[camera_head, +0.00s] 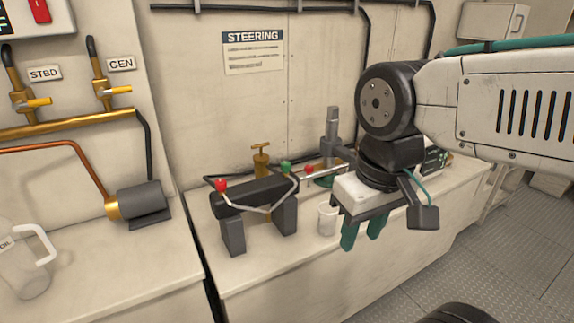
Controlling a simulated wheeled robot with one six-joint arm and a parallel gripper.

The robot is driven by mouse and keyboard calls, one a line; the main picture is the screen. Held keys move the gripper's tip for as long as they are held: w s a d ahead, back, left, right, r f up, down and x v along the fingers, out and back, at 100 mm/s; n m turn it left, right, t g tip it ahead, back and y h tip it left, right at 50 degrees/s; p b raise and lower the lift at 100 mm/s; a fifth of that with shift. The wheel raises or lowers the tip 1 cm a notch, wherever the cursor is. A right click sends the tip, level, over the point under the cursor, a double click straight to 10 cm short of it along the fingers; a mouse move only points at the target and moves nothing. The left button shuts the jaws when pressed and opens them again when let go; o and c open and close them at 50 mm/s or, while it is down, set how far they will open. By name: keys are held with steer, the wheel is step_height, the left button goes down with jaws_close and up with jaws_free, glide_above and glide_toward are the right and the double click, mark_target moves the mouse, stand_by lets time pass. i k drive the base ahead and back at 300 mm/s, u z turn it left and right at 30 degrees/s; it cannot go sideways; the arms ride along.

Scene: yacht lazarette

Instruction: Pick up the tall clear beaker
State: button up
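A small clear, whitish beaker (327,219) stands upright on the cream counter, just right of the black steering assembly. It looks like the only beaker in view. My gripper (362,234) hangs just right of the beaker, with its two teal fingers pointing down. The fingers are apart with nothing seen between them. The white gripper body sits close above and right of the beaker's rim. I cannot tell whether the near finger touches the beaker.
The steering assembly (255,196), with red and green fittings, stands left of the beaker. A grey upright cylinder (332,130) rises behind. A clear handled jug (22,265) stands on the left counter (110,275). The grated floor (480,250) is open at right.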

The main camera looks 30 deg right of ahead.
mark_target(328, 216)
steer(key=u, duration=1.8)
steer(key=k, duration=1.1)
steer(key=z, duration=1.65)
steer(key=i, duration=0.5)
steer(key=z, duration=0.05)
